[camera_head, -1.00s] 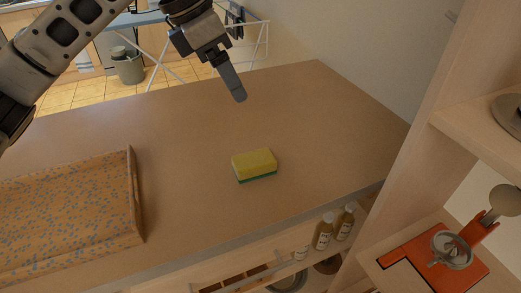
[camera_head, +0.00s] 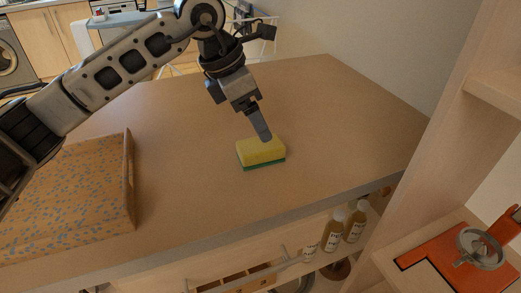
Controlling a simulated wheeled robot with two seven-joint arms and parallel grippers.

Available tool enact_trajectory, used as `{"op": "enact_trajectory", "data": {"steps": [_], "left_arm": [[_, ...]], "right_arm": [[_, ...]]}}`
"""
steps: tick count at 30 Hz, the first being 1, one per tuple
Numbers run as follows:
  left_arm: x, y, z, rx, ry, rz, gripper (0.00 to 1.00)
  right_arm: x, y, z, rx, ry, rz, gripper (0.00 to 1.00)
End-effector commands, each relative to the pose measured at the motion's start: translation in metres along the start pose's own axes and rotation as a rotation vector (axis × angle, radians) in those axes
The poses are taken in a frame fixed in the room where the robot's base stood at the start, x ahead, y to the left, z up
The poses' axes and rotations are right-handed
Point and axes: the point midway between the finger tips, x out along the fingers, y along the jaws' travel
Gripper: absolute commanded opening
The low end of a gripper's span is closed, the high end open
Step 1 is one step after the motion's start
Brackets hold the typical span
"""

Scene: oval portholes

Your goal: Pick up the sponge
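A yellow sponge with a green underside (camera_head: 260,153) lies flat on the brown countertop (camera_head: 190,180). My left gripper (camera_head: 264,134) reaches in from the upper left and points down, with its fingertip at the sponge's far edge in the picture. The fingers overlap side-on, so I cannot tell how far apart they are. I also cannot tell whether the tip touches the sponge. My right gripper is not in view.
A speckled orange tray (camera_head: 131,183) stands on the counter at the left. A pale shelf upright (camera_head: 440,150) rises at the right. Bottles (camera_head: 355,222) stand below the counter's front edge. The counter around the sponge is clear.

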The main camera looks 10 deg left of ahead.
Motion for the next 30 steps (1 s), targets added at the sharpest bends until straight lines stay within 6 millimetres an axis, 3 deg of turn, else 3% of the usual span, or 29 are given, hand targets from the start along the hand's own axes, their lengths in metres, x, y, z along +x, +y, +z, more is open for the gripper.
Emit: {"op": "enact_trajectory", "data": {"steps": [3,11,21,29,30], "left_arm": [[0.021,-0.001,0.0,0.0,0.002,-0.003,0.78],[0.04,0.001,-0.001,-0.001,0.001,-0.002,0.78],[0.084,0.004,-0.004,0.001,0.001,-0.001,0.78],[0.087,0.005,-0.004,0.001,0.0,0.001,0.78],[0.087,0.005,-0.004,0.001,0.0,0.001,0.7]], "right_arm": [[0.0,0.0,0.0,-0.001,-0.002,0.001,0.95],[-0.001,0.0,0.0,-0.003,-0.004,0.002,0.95],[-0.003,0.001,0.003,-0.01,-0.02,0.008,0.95],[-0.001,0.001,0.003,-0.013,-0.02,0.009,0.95],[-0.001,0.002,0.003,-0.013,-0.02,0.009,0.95]]}}
